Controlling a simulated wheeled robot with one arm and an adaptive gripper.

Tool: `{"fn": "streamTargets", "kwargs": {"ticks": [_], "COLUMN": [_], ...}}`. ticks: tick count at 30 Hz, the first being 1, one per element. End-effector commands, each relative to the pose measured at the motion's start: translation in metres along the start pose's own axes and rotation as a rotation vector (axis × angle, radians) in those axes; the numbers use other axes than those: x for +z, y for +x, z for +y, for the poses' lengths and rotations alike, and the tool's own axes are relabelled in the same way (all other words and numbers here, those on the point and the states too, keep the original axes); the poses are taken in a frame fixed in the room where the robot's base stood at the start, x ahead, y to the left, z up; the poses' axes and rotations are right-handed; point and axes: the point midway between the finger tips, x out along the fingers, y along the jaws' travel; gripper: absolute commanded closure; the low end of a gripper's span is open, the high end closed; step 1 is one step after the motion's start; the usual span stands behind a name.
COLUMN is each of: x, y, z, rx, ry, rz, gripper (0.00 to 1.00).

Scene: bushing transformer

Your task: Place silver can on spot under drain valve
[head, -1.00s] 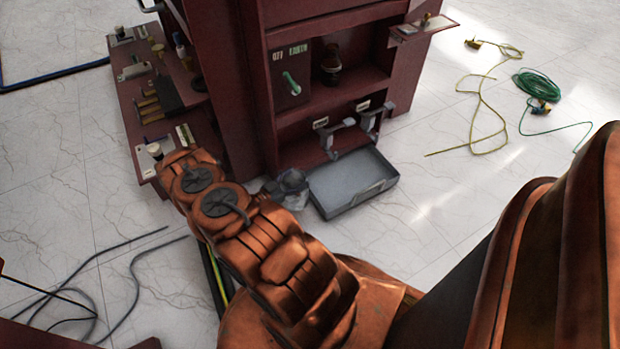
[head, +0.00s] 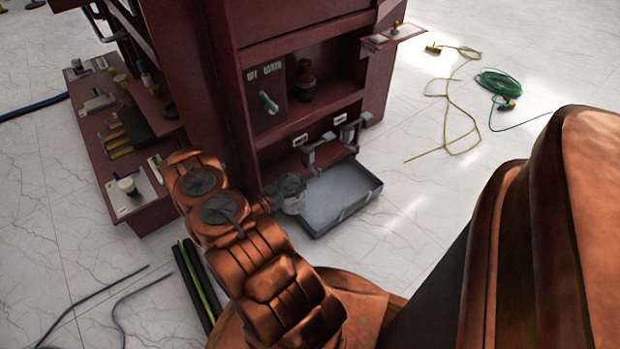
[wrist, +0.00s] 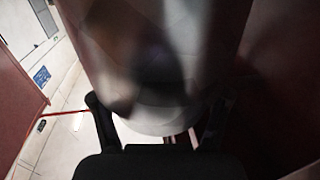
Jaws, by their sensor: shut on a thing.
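The silver can (head: 292,190) is held at the end of my arm, and it fills the upper middle of the wrist view (wrist: 160,60). My gripper (head: 275,195) is shut on it; its dark fingers (wrist: 158,125) show either side of the can in the wrist view. In the head view the can overlaps the left edge of a grey tray (head: 345,200); I cannot tell its height. Two grey valves, one at left (head: 312,152) and one at right (head: 350,132), stick out from the red cabinet above the tray. The marked spot is not distinguishable.
The red cabinet (head: 225,110) has a shelf with a brown bottle (head: 305,80) and a green handle (head: 268,102). A side bench (head: 115,150) with small items stands left. Green (head: 498,82) and yellow (head: 465,125) cables lie right. Dark cables lie on the floor at lower left.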

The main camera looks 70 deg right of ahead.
Motion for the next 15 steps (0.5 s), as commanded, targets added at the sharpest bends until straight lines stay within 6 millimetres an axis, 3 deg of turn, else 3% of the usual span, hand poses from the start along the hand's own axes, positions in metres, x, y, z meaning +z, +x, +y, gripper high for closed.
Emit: {"fn": "streamTargets", "kwargs": {"ticks": [9, 15], "x": [0.002, 0.001], "y": [0.048, 0.070], "z": [0.002, 0.001], "rx": [0.005, 0.004], "ry": [0.001, 0.002], "rz": [0.001, 0.001], "gripper": [0.91, 0.91]}}
